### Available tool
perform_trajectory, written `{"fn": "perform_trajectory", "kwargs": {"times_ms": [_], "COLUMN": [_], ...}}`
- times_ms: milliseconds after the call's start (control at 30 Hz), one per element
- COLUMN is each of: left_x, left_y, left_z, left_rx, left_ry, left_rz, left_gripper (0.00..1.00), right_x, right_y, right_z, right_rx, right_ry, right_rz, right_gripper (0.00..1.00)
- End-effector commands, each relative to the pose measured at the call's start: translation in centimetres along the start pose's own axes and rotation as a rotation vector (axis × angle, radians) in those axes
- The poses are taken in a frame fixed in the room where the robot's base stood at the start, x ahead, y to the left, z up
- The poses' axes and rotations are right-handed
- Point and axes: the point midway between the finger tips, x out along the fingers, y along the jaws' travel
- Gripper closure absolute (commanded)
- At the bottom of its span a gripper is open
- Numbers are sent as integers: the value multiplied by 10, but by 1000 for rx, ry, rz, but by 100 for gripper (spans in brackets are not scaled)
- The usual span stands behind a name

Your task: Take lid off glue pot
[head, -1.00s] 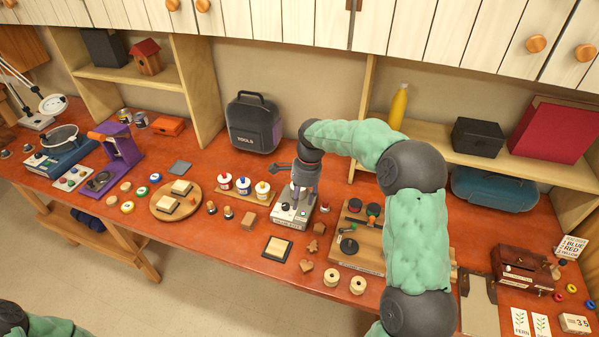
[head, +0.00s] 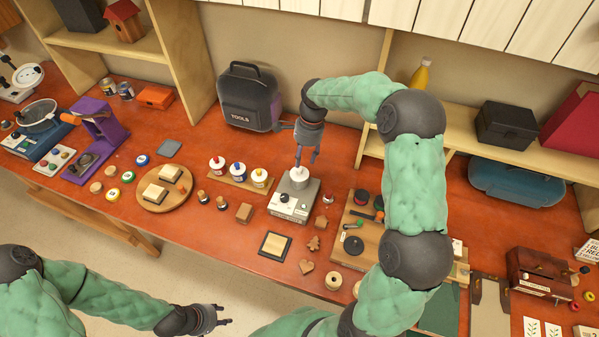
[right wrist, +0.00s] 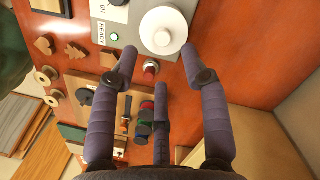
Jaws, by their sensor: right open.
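The glue pot (head: 300,178) sits on a grey warmer box (head: 290,204) in the middle of the bench. Its round white lid with a raised knob (right wrist: 163,28) shows at the top of the right wrist view. The lid is on the pot. My right gripper (head: 306,160) is just above the pot, pointing down. In the right wrist view its fingers (right wrist: 160,58) are spread and empty, with the lid beyond the tips. My left gripper (head: 225,314) is open and empty in front of the bench, low in the head view.
Three paint pots on a wooden strip (head: 217,180) stand left of the warmer. A wooden board with knobs (head: 344,225) stands right. A small red-topped item (right wrist: 151,68) is close to the warmer. A dark tool box (head: 250,97) stands behind.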

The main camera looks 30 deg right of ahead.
Motion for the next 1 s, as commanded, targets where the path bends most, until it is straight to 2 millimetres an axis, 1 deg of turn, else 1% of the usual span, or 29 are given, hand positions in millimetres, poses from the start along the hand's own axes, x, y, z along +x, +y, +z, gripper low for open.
{"fn": "perform_trajectory", "kwargs": {"times_ms": [33, 267, 500, 600, 833, 867, 900, 967, 1000], "left_x": [0, 0, 1, 1, 1, 1, 1, 1, 1], "left_y": [0, 0, 0, 0, 0, 0, 0, 0, 0], "left_z": [0, 0, 0, 0, 0, 0, 0, 0, 0], "left_rx": [0, 0, 1, 0, 0, 0, 0, 1, 0], "left_ry": [0, 1, 1, 1, 1, 1, 1, 1, 1], "left_rz": [0, 0, 0, 0, 0, 0, 0, 0, 0], "left_gripper": [60, 60, 60, 60, 60, 60, 60, 60, 60], "right_x": [4, 15, 48, 57, 59, 59, 59, 59, 59], "right_y": [0, -1, -5, -5, -6, -5, -5, -5, -5], "right_z": [0, 0, 2, 1, 1, 1, 1, 1, 1], "right_rx": [0, 0, -1, -1, -1, -1, -1, -1, -1], "right_ry": [0, 0, 0, 0, 1, 1, 0, 0, 0], "right_rz": [1, 1, 2, 0, -2, -2, -2, -2, -2], "right_gripper": [54, 54, 54, 54, 54, 60, 71, 85, 94]}}
